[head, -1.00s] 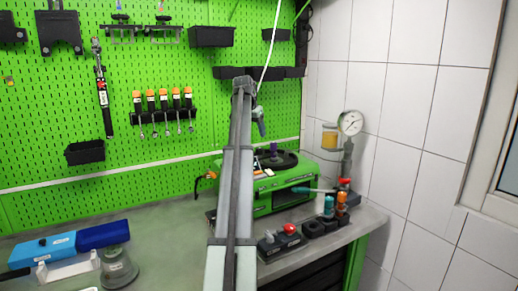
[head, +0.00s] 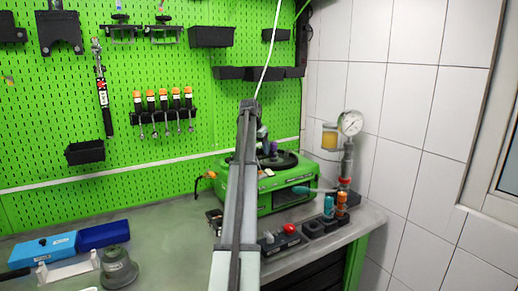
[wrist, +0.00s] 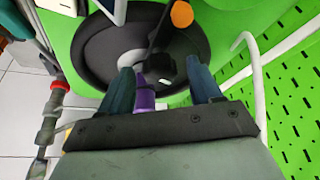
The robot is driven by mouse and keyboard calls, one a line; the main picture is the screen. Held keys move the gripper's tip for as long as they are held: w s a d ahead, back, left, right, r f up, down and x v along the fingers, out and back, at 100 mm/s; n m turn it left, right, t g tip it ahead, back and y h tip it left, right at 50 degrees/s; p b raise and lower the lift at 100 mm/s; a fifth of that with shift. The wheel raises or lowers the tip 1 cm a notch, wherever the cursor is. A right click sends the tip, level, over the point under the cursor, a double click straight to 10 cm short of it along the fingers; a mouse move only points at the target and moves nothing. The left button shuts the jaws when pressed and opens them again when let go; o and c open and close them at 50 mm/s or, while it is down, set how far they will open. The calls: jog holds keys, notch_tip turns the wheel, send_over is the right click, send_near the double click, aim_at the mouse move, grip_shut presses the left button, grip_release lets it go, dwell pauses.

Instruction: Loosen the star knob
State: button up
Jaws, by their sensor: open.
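My gripper (wrist: 160,68) is open, with its two dark blue-green fingers apart in the wrist view. They point at the round black disc (wrist: 96,48) on top of the green pump testbench (head: 292,196). A small dark knob-like shape (wrist: 172,69) shows between and just beyond the fingertips. It may be the star knob, but its lobes are not clear. A purple part (wrist: 143,93) stands between the fingers, nearer the left one; it also shows above the disc in the head view (head: 273,147). I cannot tell whether a finger touches it. My arm partly hides the testbench in the head view.
A gauge (head: 350,123) on a pipe stands right of the testbench. Bottles (head: 341,203) and a red-knobbed block (head: 289,229) line the front. Blue boxes (head: 42,250) lie at left. The pegboard (head: 150,60) rises behind.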

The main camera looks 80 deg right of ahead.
jog(key=shift+c, duration=0.5)
jog(key=c, duration=0.9)
jog(key=shift+s+n+t, duration=0.15)
jog(key=shift+n+t, duration=0.75)
jog(key=shift+n, duration=1.3)
jog(key=shift+c, duration=0.2)
jog(key=o, duration=1)
jog(key=shift+o, duration=0.2)
jog(key=v, duration=1.3)
jog(key=shift+a+r, duration=0.2)
jog(key=shift+r, duration=0.2)
